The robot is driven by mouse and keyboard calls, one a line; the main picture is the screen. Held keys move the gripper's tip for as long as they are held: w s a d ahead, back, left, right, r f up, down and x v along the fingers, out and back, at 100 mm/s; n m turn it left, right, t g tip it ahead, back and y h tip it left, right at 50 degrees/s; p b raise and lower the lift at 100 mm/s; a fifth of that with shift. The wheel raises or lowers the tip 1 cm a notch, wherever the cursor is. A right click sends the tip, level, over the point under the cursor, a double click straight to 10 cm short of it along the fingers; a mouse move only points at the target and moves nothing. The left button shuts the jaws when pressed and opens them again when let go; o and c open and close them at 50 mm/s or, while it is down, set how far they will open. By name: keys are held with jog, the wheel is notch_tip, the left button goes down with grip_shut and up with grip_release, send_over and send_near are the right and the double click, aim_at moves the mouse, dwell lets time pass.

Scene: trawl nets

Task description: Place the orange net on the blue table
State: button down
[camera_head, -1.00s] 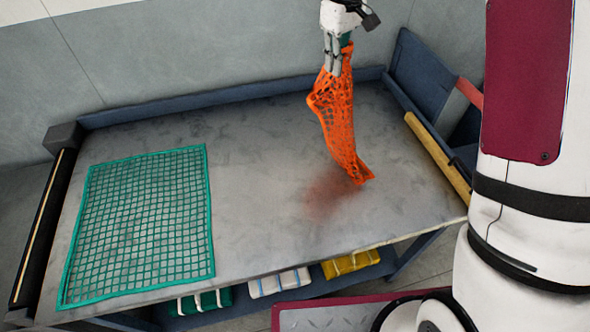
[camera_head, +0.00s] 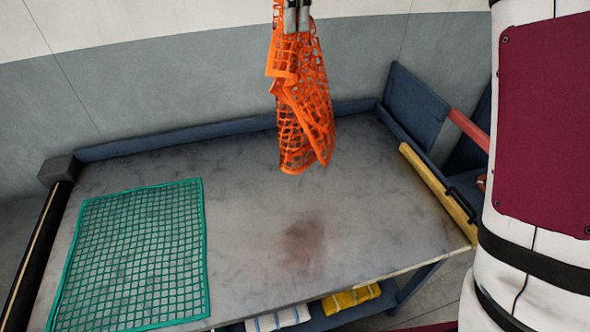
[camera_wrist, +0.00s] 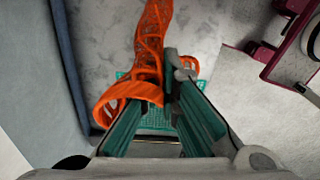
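The orange net (camera_head: 303,105) hangs bunched and folded from my gripper (camera_head: 291,20), above the back part of the grey-topped table (camera_head: 250,215) with a blue frame. Its lower end appears clear of the tabletop. In the wrist view, my gripper's fingers (camera_wrist: 168,92) are closed together on the orange net (camera_wrist: 150,45), with a loop of it hanging on the left. A green net (camera_head: 135,255) lies flat on the left side of the table. The upper part of my gripper is cut off at the top of the head view.
A yellow bar (camera_head: 438,193) runs along the table's right edge, beside a blue upright panel (camera_head: 415,105). A black roller (camera_head: 35,250) lines the left edge. Folded yellow (camera_head: 351,298) and white (camera_head: 278,318) bundles sit on the lower shelf. The middle tabletop is bare, with a reddish stain.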

notch_tip(320, 180, down, 10)
jog(key=p, duration=0.1)
jog(key=shift+r, duration=0.2)
dwell(0.5)
jog(key=s+a+m, duration=0.2)
jog(key=a+m, duration=0.5)
jog(key=a, duration=0.5)
jog(key=s+a+m, duration=0.3)
jog(key=a+m, duration=0.4)
jog(key=a, duration=0.5)
jog(key=shift+m, duration=0.3)
jog(key=w+d+f, duration=0.3)
jog(key=d+f, duration=1)
jog(key=d, duration=0.1)
jog(key=w+d+f, duration=0.3)
jog(key=d+f, duration=1)
jog(key=d, duration=0.2)
jog(key=w+d+f, duration=0.3)
jog(key=d+f, duration=1.1)
jog(key=shift+d+f, duration=0.1)
jog(key=shift+d, duration=0.15)
jog(key=c, duration=1.4)
grip_release()
